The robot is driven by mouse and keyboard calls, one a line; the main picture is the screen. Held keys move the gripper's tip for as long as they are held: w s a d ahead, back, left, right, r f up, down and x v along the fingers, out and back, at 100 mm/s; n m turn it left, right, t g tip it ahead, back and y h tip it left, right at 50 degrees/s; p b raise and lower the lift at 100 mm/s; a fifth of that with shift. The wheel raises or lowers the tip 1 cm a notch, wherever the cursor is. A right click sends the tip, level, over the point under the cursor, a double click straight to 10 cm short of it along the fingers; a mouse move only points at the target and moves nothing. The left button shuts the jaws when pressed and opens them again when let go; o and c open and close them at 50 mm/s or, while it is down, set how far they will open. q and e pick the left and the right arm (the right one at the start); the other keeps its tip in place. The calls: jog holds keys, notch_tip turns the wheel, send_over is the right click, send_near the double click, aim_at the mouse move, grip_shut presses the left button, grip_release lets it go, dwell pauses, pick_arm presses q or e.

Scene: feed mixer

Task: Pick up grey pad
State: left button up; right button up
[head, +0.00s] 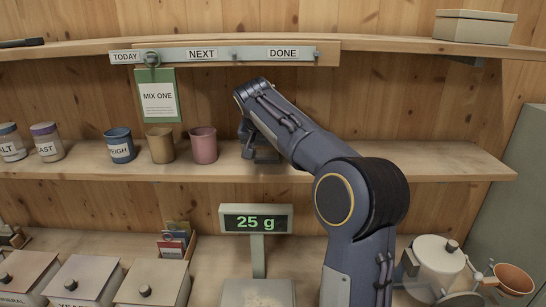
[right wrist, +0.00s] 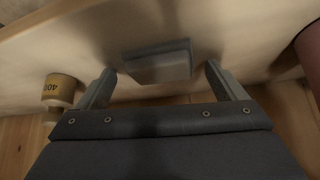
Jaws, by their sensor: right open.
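The grey pad (right wrist: 157,64) is a small grey rectangular block on the pale shelf surface, seen in the right wrist view. My right gripper (right wrist: 161,74) is open, with one finger to each side of the pad. There is a visible gap between each finger and the pad, and nothing is held. In the head view my right gripper (head: 258,143) is over the middle shelf, right of the pink cup; there the arm and gripper make the pad hard to tell apart. My left gripper is not in view.
The pink cup (head: 203,145), tan cup (head: 160,145) and blue cup (head: 120,146) stand left of the gripper on the shelf (head: 440,162). A scale display (head: 256,219) reading 25 g stands below. A yellow labelled container (right wrist: 60,88) shows in the wrist view. The shelf's right part is clear.

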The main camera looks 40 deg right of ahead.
jog(key=shift+w+a, duration=0.15)
jog(key=shift+a, duration=0.05)
jog(key=shift+c, duration=0.2)
jog(key=shift+s+d, duration=0.2)
jog(key=c, duration=0.7)
jog(key=shift+a, duration=0.1)
jog(key=c, duration=0.3)
jog(key=shift+r, duration=0.3)
